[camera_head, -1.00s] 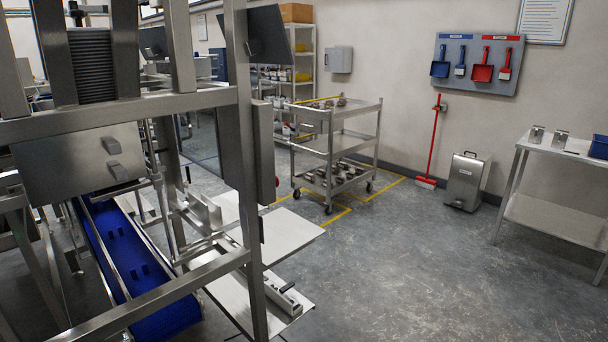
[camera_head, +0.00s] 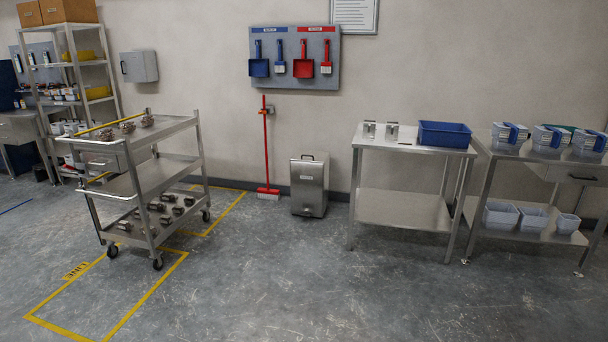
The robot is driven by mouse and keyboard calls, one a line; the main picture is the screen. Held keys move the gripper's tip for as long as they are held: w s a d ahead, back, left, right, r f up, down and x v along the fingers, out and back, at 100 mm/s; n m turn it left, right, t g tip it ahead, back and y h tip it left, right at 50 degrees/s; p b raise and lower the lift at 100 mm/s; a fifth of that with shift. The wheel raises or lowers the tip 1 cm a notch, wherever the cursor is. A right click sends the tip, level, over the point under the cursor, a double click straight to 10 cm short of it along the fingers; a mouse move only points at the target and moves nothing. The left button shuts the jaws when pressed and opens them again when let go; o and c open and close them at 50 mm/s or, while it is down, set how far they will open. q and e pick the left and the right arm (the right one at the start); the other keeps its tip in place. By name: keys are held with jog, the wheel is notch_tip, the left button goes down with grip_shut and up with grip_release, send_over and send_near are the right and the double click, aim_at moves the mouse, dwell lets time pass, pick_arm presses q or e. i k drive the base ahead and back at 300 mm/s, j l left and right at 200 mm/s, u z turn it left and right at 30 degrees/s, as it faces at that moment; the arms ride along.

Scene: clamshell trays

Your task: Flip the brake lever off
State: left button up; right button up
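A steel wheeled cart (camera_head: 148,178) stands left of centre, partly over a yellow floor marking. It has metal parts on its top and bottom shelves. No brake lever can be made out on it or on its casters at this size. Neither of my grippers shows in the head view.
A steel table (camera_head: 400,208) with a blue bin (camera_head: 444,134) stands right of centre, beside another table (camera_head: 535,175) with several tubs. A steel bin (camera_head: 309,185) and red broom (camera_head: 266,150) stand by the wall. The grey floor (camera_head: 300,280) in front is clear.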

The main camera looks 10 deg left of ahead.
aim_at(80, 171)
jog(key=i+u, duration=0.25)
jog(key=i, duration=0.3)
jog(key=i+l+u, duration=0.1)
jog(key=i+u, duration=0.15)
jog(key=i, duration=0.25)
jog(key=i+l+u, duration=0.25)
jog(key=i, duration=0.3)
jog(key=i+j+u, duration=0.1)
jog(key=i+u, duration=0.15)
jog(key=u, duration=0.2)
jog(key=i+u, duration=0.3)
jog(key=u, duration=0.15)
jog(key=i+u, duration=0.4)
jog(key=k+l, duration=0.05)
jog(key=k, duration=0.05)
